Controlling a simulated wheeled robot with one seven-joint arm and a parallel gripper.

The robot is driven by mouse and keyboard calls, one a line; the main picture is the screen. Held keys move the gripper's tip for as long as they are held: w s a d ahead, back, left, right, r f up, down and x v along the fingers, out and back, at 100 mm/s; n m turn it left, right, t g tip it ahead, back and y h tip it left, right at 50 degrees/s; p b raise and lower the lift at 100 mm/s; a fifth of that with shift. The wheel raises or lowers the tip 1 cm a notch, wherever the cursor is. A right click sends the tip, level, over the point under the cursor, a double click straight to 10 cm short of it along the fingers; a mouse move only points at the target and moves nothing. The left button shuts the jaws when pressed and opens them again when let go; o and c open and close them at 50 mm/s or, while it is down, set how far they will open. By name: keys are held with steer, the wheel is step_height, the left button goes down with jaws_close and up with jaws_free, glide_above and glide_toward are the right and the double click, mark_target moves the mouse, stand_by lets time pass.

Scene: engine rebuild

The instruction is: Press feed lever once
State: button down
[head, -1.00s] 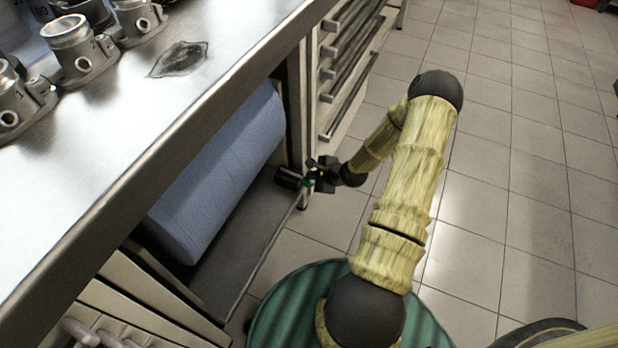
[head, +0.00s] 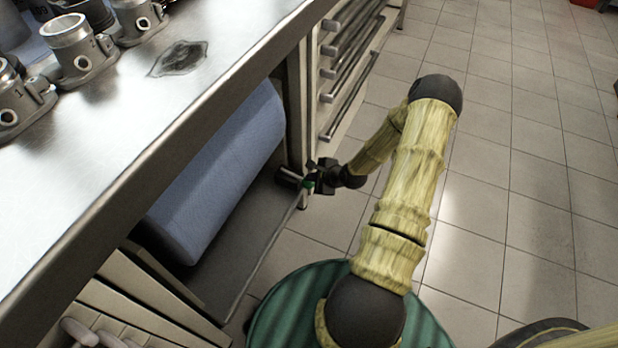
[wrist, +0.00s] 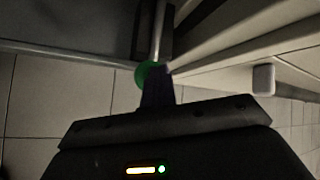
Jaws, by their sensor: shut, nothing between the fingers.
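The feed lever shows as a small green knob (head: 307,184) under the bench, at the far end of the lower shelf. In the wrist view the green knob (wrist: 143,75) sits at the end of a short metal rod (wrist: 159,35). My gripper (head: 311,179) is at the knob, with its fingers shut and empty. In the wrist view the shut fingertips (wrist: 157,82) overlap the knob's right side. They look to be against it, but I cannot tell for sure whether they touch. Part of the knob is hidden behind the fingers.
A large blue paper roll (head: 225,175) lies on the shelf under the steel bench (head: 150,125). Metal engine parts (head: 78,52) stand on the bench top. A drawer cabinet with bar handles (head: 352,85) is beyond the lever.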

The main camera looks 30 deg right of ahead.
steer(key=shift+s+f, duration=0.1)
steer(key=shift+f, duration=0.35)
stand_by(0.5)
steer(key=shift+r, duration=0.1)
stand_by(0.4)
steer(key=shift+a+r+p, duration=0.15)
steer(key=shift+r+p, duration=1.4)
steer(key=shift+p, duration=0.15)
steer(key=shift+r+p, duration=0.35)
steer(key=shift+r, duration=0.1)
step_height(320, 180, up, 5)
steer(key=p, duration=0.5)
